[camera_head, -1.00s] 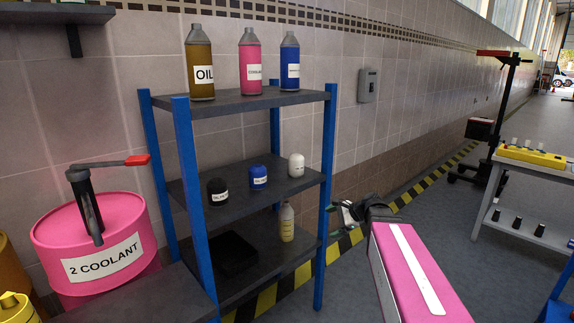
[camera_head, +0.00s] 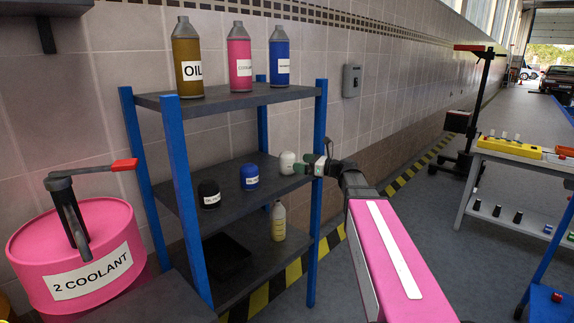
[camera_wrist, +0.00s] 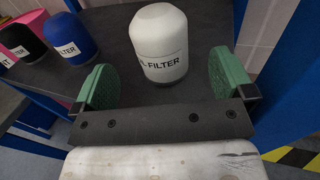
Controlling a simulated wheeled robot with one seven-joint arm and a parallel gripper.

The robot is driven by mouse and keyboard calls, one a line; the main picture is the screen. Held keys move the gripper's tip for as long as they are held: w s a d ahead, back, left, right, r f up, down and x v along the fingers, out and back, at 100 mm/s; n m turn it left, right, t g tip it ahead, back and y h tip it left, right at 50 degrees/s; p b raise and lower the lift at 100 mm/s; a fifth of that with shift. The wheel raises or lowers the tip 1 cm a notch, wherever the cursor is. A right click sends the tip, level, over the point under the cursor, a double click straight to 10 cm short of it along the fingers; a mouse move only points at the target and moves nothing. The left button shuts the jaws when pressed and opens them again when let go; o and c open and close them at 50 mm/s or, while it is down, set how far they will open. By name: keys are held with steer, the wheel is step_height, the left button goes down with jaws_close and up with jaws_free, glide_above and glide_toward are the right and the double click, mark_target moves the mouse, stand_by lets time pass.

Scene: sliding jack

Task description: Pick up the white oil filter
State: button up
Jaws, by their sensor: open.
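The white oil filter (camera_head: 287,162) stands upright on the middle shelf of the blue-framed rack, near its right end. In the wrist view the white oil filter (camera_wrist: 160,42) shows its "FILTER" label, just beyond and between the green finger pads. My gripper (camera_wrist: 160,88) is open and empty, with one pad on each side of the filter's line. In the head view my gripper (camera_head: 312,165) is at the right side of the rack at shelf height, close to the filter.
A blue filter (camera_head: 249,176) and a black filter (camera_head: 209,194) stand left of the white one on the same shelf (camera_head: 228,200). A blue rack post (camera_head: 318,200) is close to my gripper. Bottles stand on the top shelf above.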

mark_target(289, 160)
steer(key=x, duration=0.6)
steer(key=shift+w+a, duration=0.1)
steer(key=shift+a, duration=0.1)
steer(key=c, duration=1.2)
